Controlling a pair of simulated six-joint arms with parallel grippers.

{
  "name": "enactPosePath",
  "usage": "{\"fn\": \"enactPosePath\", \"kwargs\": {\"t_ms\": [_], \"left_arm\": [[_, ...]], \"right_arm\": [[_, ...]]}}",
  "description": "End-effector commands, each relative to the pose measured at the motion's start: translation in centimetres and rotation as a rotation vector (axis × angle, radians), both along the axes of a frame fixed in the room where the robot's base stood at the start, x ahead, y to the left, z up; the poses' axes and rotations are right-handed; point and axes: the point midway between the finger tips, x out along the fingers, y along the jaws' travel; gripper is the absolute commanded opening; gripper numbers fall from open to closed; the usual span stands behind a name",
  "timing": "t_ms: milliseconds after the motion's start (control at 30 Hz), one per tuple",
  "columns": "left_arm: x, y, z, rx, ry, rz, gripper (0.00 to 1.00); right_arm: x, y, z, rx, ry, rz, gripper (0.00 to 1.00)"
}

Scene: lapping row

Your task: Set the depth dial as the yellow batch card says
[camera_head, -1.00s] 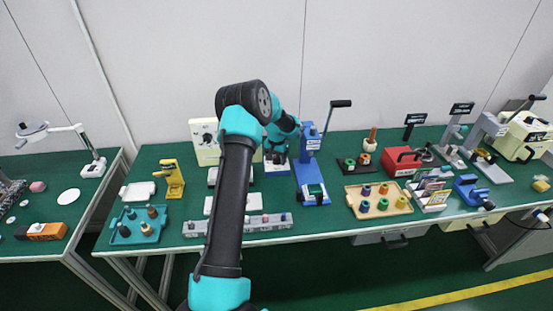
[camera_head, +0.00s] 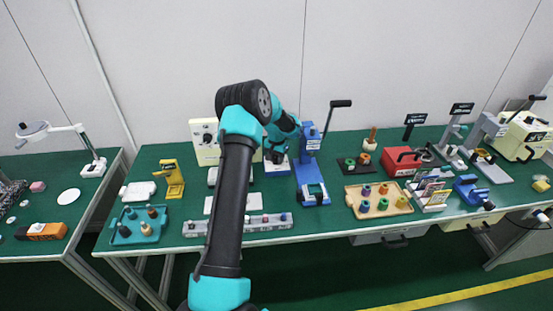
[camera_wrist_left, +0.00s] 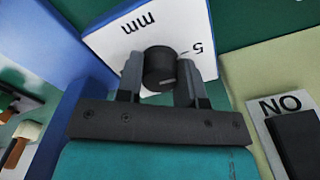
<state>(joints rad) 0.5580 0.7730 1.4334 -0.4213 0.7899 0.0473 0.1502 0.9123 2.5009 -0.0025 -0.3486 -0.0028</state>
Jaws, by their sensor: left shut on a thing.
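The depth dial is a black round knob (camera_wrist_left: 160,68) on a white plate (camera_wrist_left: 112,40) marked "mm" and "5", seen upside down in the left wrist view. A pale pointer mark shows on the knob. My left gripper (camera_wrist_left: 160,80) is shut on the knob, one finger on each side. In the head view, my left gripper (camera_head: 276,155) is over the small white dial plate (camera_head: 278,170) beside a blue press (camera_head: 310,160), and the knob is mostly hidden. Several cards stand in a rack (camera_head: 432,198) on the right; I cannot read them. My right gripper is out of view.
A cream box with a knob (camera_head: 205,140) stands behind to the left, close to my gripper. A black switch with an "ON" label (camera_wrist_left: 298,140) is near it in the wrist view. A wooden tray (camera_head: 380,213) holds several coloured pieces.

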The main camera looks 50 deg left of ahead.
Motion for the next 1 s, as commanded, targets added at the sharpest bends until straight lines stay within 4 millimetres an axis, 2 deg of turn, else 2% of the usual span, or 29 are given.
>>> {"fn": "enactPosePath", "kwargs": {"t_ms": [367, 1000], "left_arm": [[0.02, 0.03, 0.01, 0.001, 0.0, -0.187, 0.11], [0.05, 0.09, 0.01, 0.001, 0.0, -0.777, 0.11]], "right_arm": [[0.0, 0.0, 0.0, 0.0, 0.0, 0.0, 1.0], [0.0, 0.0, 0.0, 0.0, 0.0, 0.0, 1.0]]}}
